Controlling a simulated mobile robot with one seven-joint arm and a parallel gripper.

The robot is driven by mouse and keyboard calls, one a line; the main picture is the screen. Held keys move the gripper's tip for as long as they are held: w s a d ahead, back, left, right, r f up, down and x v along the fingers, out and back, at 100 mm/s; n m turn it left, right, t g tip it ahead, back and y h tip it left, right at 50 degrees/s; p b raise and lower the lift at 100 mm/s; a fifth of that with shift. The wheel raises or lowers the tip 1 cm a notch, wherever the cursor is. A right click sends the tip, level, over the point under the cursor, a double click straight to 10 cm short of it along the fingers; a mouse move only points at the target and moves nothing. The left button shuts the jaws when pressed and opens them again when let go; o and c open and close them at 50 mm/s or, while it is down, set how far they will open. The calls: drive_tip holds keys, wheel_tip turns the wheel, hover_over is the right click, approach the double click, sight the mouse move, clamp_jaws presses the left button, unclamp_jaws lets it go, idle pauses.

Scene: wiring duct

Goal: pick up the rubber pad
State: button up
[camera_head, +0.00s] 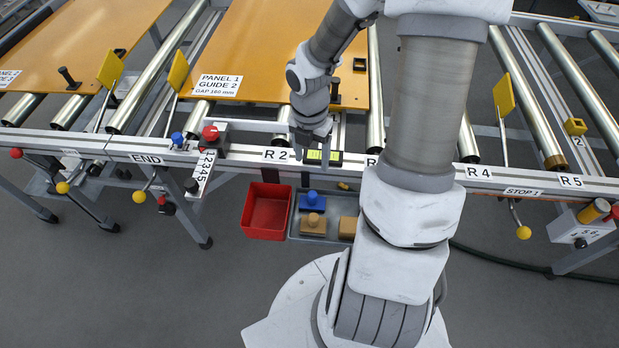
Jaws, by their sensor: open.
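My gripper (312,150) points down over the front rail, just right of the R 2 label, with its jaws open. I see nothing held between them. I cannot tell which thing is the rubber pad. A grey tray (296,226) below the rail holds a blue knobbed block (312,201), a tan knobbed block (313,224) and another tan block (347,228), partly hidden by my arm. My gripper is above this tray and apart from it. A black piece with bright green faces (322,156) sits on the rail close to the fingers.
A red bin (267,211) hangs left of the tray. An orange panel (270,45) lies on the rollers behind the rail. Yellow paddles (178,71) and a red button (210,133) stand up to the left. My arm hides part of the right side.

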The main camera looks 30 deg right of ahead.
drive_tip(key=n+b, duration=0.1)
drive_tip(key=b, duration=0.5)
hover_over(313, 194)
drive_tip(key=f, duration=0.8)
drive_tip(key=a+f, duration=0.1)
drive_tip(key=f, duration=0.3)
drive_tip(key=shift+f, duration=0.15)
drive_tip(key=shift+d+f+b, duration=0.15)
drive_tip(key=shift+f+b, duration=0.25)
drive_tip(key=shift+f, duration=0.55)
drive_tip(key=shift+d+f+b, duration=0.2)
drive_tip(key=shift+f+b, duration=0.25)
drive_tip(key=shift+f, duration=0.5)
drive_tip(key=shift+d+f+b, duration=0.15)
drive_tip(key=shift+f+b, duration=0.25)
drive_tip(key=shift+f, duration=0.55)
drive_tip(key=shift+r, duration=0.1)
drive_tip(key=shift+c, duration=0.3)
clamp_jaws()
